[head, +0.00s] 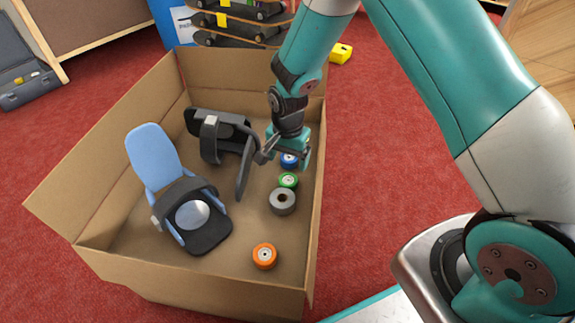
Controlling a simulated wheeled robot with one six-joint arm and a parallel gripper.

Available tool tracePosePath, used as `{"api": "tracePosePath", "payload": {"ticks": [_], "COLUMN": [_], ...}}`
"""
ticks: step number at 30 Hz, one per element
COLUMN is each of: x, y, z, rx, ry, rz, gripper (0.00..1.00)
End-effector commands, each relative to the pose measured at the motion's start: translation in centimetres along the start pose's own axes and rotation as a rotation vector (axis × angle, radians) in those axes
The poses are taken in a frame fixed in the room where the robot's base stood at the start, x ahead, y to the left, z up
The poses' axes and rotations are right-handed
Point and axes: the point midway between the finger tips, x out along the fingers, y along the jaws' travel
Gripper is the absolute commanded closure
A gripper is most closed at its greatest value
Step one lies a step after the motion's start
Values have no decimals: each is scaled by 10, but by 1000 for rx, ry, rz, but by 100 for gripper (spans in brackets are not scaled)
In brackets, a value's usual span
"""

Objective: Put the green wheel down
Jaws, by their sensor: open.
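The green wheel (288,181) lies flat on the floor of the open cardboard box (230,277), near its right wall. It lies between a blue wheel (289,160) above it in the picture and a grey wheel or roll (282,201) just below it. My gripper (284,164) is inside the box, pointing down, with its jaws apart. It is close to the blue and green wheels, with the blue wheel showing between the fingers. The green wheel is apart from the fingers as far as I can see.
An orange wheel (264,255) lies near the box's front wall. A blue-and-black binding (178,190) and a black binding (215,140) fill the left and middle. Skateboards (240,22) are stacked behind the box. A yellow object (341,53) lies on the red carpet.

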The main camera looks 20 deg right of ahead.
Motion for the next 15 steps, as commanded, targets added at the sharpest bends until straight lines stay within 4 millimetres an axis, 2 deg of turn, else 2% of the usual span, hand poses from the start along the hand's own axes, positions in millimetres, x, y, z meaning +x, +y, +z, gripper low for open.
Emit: {"api": "tracePosePath", "payload": {"ticks": [1, 8, 11, 15], "x": [-12, -37, -69, -140], "y": [0, 0, 0, 12], "z": [0, 3, 16, 52], "rx": [0, -28, -121, -368], "ry": [1, -5, -22, -56], "rz": [-2, -11, -43, -122], "gripper": [18, 18, 18, 18]}}
